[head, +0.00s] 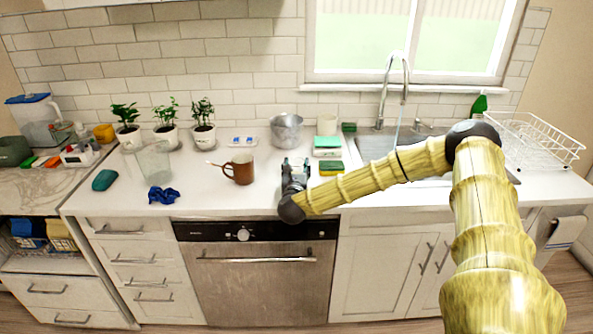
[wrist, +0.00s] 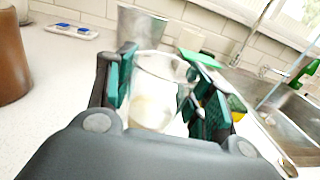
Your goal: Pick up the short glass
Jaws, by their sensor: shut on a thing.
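The short glass (wrist: 152,92) is clear and stands between the teal finger pads of my gripper (wrist: 165,88) in the wrist view. The pads are on either side of it, and the gripper is shut on it. Its lower part is hidden behind the gripper body. In the head view my gripper (head: 295,168) is over the counter near its front edge, between the brown mug and the sponges. The glass is too small and covered to make out there. I cannot tell whether its base touches the counter.
A brown mug (head: 240,169) stands just left of my gripper. A metal pot (head: 287,131) is behind it, and sponges (head: 331,167) lie close on the right. A larger clear glass (head: 154,161) and a blue cloth (head: 163,195) are farther left. The sink (head: 375,147) is right.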

